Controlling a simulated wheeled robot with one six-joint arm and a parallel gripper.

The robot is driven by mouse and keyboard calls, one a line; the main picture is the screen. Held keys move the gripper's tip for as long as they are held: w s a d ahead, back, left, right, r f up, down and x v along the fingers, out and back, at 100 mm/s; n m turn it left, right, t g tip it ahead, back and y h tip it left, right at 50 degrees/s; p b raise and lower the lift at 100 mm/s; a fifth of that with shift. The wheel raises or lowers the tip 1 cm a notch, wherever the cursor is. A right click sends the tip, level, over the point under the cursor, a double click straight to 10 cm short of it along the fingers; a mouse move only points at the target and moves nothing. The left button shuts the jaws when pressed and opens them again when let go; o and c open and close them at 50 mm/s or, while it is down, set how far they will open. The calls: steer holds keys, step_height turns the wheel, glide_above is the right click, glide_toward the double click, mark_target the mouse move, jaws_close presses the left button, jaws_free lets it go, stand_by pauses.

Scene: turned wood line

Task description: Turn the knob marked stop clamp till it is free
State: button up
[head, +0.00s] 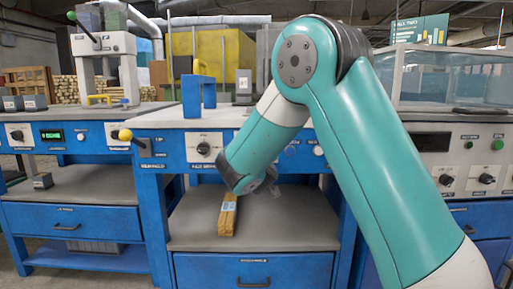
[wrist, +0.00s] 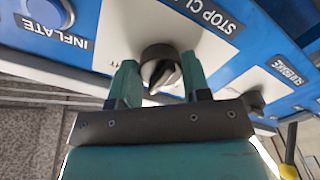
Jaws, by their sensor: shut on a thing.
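In the wrist view the knob (wrist: 160,58) is a dark round knob with a raised grip, set on a pale plate. The label (wrist: 212,12) beside it begins "STOP CL" and is cut off by the frame edge. My gripper (wrist: 160,74) has one teal finger on each side of the knob and is shut on it. In the head view my arm blocks sight of the gripped knob and of the fingers.
In the wrist view a blue button (wrist: 45,14) marked INFLATE and another dark knob (wrist: 253,102) flank the gripped knob. In the head view a yellow-ended lever (head: 125,135) juts out at left. A wood piece (head: 228,215) lies on the shelf below.

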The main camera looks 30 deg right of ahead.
steer(key=shift+r+n+p, duration=0.15)
steer(key=shift+n+p, duration=2.6)
steer(key=shift+n, duration=1.75)
steer(key=o, duration=0.9)
steer(key=shift+b+v, duration=4.1)
steer(key=shift+v, duration=4.6)
